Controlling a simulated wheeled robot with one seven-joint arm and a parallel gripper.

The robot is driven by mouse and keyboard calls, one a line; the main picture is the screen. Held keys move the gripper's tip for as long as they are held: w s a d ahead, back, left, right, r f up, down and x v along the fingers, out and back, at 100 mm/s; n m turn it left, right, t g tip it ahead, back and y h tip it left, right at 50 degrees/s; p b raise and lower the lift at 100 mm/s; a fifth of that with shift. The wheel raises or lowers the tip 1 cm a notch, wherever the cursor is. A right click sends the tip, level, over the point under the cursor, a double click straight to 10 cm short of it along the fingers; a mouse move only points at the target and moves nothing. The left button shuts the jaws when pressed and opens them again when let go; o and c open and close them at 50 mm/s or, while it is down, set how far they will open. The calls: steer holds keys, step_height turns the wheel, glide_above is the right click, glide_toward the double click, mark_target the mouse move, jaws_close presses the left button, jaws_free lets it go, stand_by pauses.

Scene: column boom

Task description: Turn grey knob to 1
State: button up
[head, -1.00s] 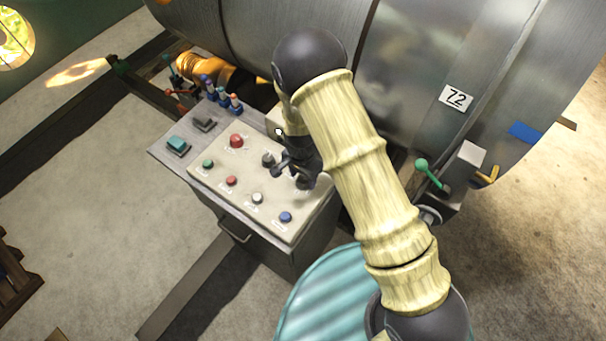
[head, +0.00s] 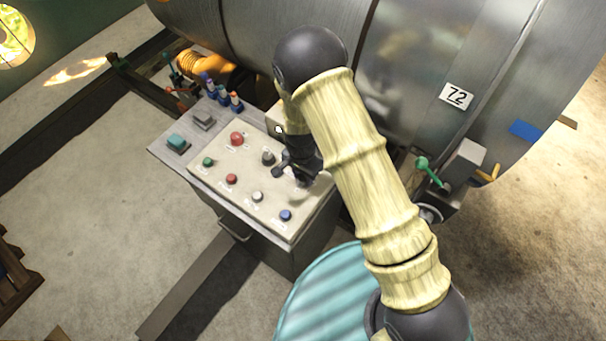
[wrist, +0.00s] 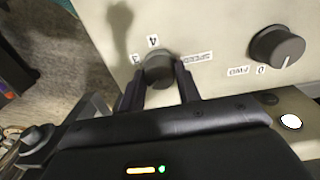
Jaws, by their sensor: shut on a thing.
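A grey knob (wrist: 159,70) stands on the pale panel (wrist: 210,25) in the wrist view. The marks 3 and 4 and the word SPEED are printed around it. My gripper (wrist: 159,85) has one finger on each side of the knob and is shut on it. The knob's pointer is not clear to see. In the head view my gripper (head: 292,175) is over the right part of the console panel (head: 235,195), and the held knob is mostly hidden there. A second, darker knob (wrist: 277,47) with 0 and FWD marks is at the right, apart from the fingers.
The panel also bears a red button (head: 237,139), a green button (head: 208,162), a white button (head: 257,196) and a blue button (head: 285,215). A large metal drum (head: 420,60) is close behind. A teal ribbed drum (head: 325,295) stands in front.

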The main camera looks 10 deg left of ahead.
mark_target(301, 178)
steer(key=n+b, duration=0.3)
steer(key=n, duration=0.2)
steer(key=shift+n, duration=0.4)
steer(key=n+b, duration=0.2)
steer(key=n, duration=0.3)
steer(key=shift+a+r+n, duration=0.1)
steer(key=shift+n, duration=0.2)
steer(key=o, duration=1)
steer(key=r+b, duration=0.1)
steer(key=r, duration=0.4)
steer(key=r+b, duration=0.1)
steer(key=r, duration=0.5)
steer(key=r+b, duration=0.1)
steer(key=r, duration=0.5)
steer(key=shift+s+a+r, duration=0.2)
steer(key=shift+a, duration=0.05)
steer(key=shift+d, duration=0.1)
